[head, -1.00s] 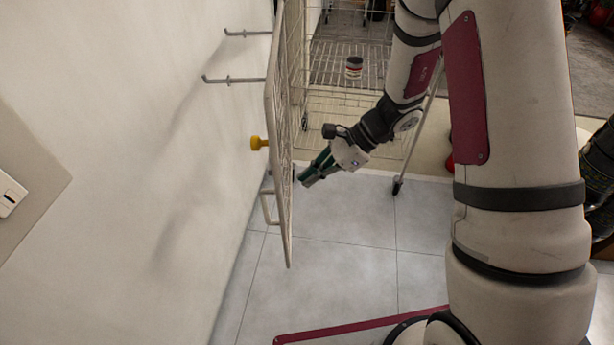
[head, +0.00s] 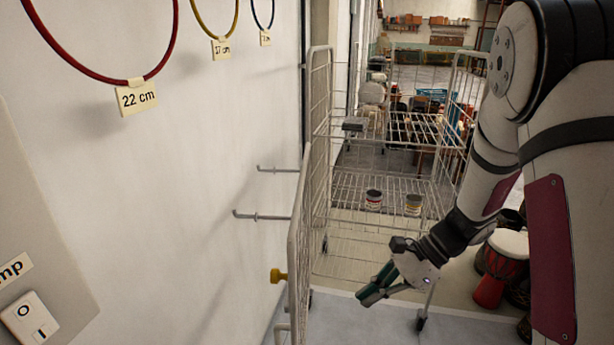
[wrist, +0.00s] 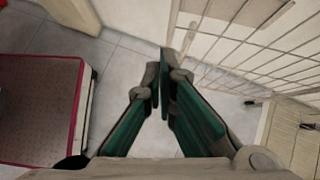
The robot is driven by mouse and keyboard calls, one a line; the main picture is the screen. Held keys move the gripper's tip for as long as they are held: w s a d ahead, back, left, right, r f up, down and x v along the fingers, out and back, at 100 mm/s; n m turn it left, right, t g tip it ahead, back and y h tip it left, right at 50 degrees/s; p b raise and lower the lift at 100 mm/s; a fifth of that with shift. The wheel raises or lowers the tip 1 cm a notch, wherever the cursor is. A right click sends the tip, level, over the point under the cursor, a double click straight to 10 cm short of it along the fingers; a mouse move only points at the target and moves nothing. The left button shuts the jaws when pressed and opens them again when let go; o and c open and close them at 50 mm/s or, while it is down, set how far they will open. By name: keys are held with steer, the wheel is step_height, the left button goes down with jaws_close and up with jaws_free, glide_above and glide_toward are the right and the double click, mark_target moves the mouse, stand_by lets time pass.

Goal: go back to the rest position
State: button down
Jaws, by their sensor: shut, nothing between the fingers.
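My gripper (head: 366,298) is in the lower middle of the head view, just right of the open wire gate (head: 297,235). Its green fingers are shut with nothing between them. The fingers point down and to the left, clear of the floor. In the wrist view the fingertips (wrist: 164,72) meet above grey floor tiles, with the white wire gate (wrist: 240,80) to their right.
A wire cage trolley (head: 390,185) stands beyond my arm, with two small cans (head: 373,199) on a shelf. A red drum (head: 497,270) stands at right. Floor shows below my gripper.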

steer(key=s+a+r+n+g+h, duration=0.1)
steer(key=s+a+r+n+h, duration=0.2)
steer(key=s+r+n, duration=0.85)
steer(key=s+d+r+n+t+h, duration=0.1)
steer(key=s+d+r+n+h, duration=0.2)
steer(key=s, duration=0.6)
steer(key=s+d+r+n+t+h, duration=0.1)
steer(key=s+d+r+n+h, duration=0.25)
steer(key=s, duration=0.45)
step_height(320, 180, up, 20)
steer(key=t+p, duration=0.3)
steer(key=p, duration=1.6)
steer(key=shift+r+m+t, duration=0.15)
steer(key=shift+m+t, duration=0.15)
steer(key=shift+m, duration=0.1)
steer(key=shift+w+y, duration=0.1)
steer(key=shift+y, duration=0.15)
